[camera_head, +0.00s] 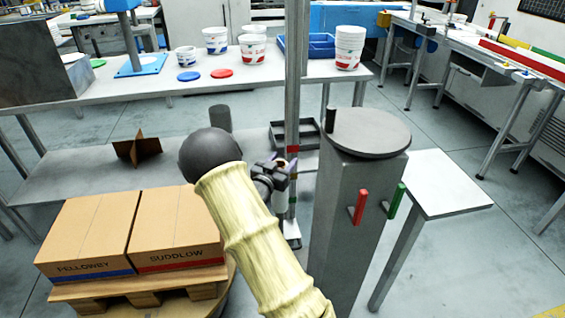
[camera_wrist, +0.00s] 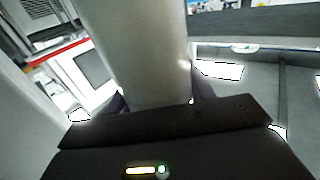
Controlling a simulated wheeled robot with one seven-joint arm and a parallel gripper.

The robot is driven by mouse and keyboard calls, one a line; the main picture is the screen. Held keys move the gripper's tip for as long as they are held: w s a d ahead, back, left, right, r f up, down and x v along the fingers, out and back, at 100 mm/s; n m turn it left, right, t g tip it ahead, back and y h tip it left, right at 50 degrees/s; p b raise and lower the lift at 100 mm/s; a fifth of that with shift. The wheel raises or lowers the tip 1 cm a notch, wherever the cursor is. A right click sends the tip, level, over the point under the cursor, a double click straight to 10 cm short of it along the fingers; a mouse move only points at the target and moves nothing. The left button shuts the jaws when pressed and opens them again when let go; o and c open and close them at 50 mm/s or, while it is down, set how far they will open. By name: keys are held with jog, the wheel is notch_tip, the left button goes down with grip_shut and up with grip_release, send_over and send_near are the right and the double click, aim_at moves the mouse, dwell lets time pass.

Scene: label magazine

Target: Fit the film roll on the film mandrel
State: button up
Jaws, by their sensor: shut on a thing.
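My gripper (camera_head: 280,170) is in front of the slim grey mast in the head view, past the end of my cream-sleeved arm. In the wrist view it is shut on a pale, smooth cylinder, which I take for the film roll (camera_wrist: 135,50). The roll extends away between the dark fingers, and its far end is out of frame. A short dark upright peg (camera_head: 330,118) stands at the left edge of a round grey disc (camera_head: 375,135). I cannot tell whether this peg is the film mandrel. The roll appears apart from it.
The mast (camera_head: 292,80) rises close to my gripper. A grey pillar (camera_head: 345,235) with red and green handles stands to the right. Two cartons (camera_head: 90,235) sit on a pallet at lower left. A long bench (camera_head: 120,92) with tubs and lids runs behind.

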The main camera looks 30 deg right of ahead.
jog(key=shift+f+b, duration=4.7)
jog(key=shift+f, duration=2.05)
dwell(0.4)
jog(key=o, duration=1.7)
